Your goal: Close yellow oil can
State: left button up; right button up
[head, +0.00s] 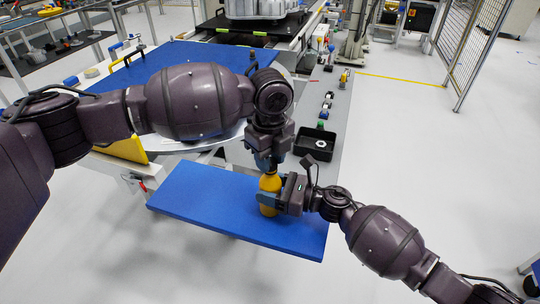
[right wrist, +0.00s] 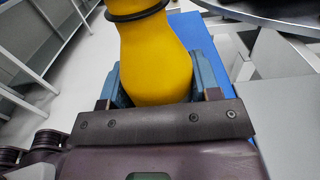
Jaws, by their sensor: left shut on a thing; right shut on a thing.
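The yellow oil can (head: 268,184) stands upright on the blue board (head: 200,197) in the head view. My right gripper (head: 270,200) comes from the right and is shut around the can's lower body. In the right wrist view the can (right wrist: 153,60) fills the space between the blue fingers of my right gripper (right wrist: 155,85), with a dark ring around its upper part. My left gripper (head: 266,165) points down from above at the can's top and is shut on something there. It hides the top, so the cap or lid cannot be made out.
A black bin (head: 316,143) stands on the grey surface to the right of the board, with small parts behind it. A larger blue surface (head: 190,57) and a round grey plate lie behind my left arm. The board's left part is bare.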

pick_arm(q)
jog(key=shift+f, duration=0.1)
jog(key=m, duration=0.4)
jog(key=shift+m, duration=0.4)
jog(key=m, duration=0.9)
jog(key=shift+m, duration=0.3)
jog(key=m, duration=0.5)
jog(key=o, duration=0.9)
jog(key=shift+r, duration=2.2)
